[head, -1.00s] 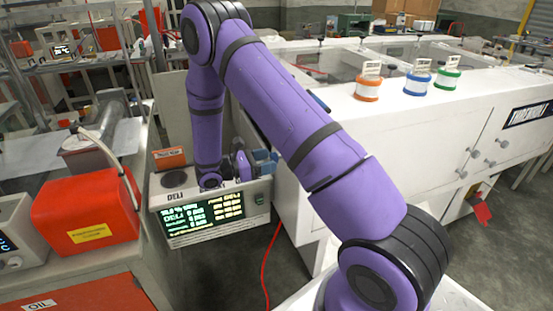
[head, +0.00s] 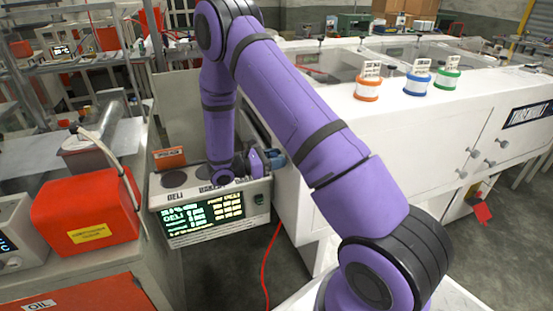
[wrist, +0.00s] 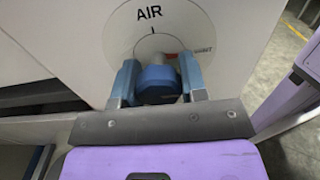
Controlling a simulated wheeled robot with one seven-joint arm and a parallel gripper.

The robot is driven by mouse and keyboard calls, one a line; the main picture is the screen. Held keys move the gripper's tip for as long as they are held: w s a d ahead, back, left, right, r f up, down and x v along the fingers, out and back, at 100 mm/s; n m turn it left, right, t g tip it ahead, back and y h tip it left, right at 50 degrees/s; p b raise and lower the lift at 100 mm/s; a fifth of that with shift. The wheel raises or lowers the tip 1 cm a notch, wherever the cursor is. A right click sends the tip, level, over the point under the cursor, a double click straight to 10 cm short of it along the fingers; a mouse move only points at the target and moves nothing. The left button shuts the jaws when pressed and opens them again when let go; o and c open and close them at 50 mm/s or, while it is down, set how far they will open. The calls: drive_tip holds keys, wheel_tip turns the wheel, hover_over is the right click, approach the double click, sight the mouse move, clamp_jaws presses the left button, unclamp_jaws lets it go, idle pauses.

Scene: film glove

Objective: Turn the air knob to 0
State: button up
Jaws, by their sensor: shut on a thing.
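The air knob (wrist: 158,84) is blue and sits in front of a round white dial plate (wrist: 136,28) marked AIR in the wrist view. The plate has a short black tick under the word, a thin arc and a small red mark at the right. My gripper (wrist: 158,88) is shut on the knob, with one blue-grey finger on each side. The knob's pointer direction is hard to make out. In the head view my gripper (head: 274,158) is against the side of the white cabinet (head: 300,215), and the knob cannot be made out there.
A unit with a lit green display (head: 200,218) stands just below and left of my gripper. A red box (head: 88,210) with a hose is on the left bench. Orange, blue and green-ringed pots (head: 417,84) stand on the cabinet top. Floor shows below the display unit.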

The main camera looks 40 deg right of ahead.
drive_tip(key=shift+n, duration=0.3)
drive_tip(key=n, duration=0.3)
drive_tip(key=shift+a+n, duration=0.1)
drive_tip(key=shift+n, duration=0.3)
drive_tip(key=n, duration=0.4)
drive_tip(key=shift+s, duration=0.1)
drive_tip(key=n, duration=0.5)
drive_tip(key=shift+r+n, duration=0.1)
drive_tip(key=shift+n, duration=2.1)
drive_tip(key=shift+s, duration=0.1)
drive_tip(key=o, duration=0.9)
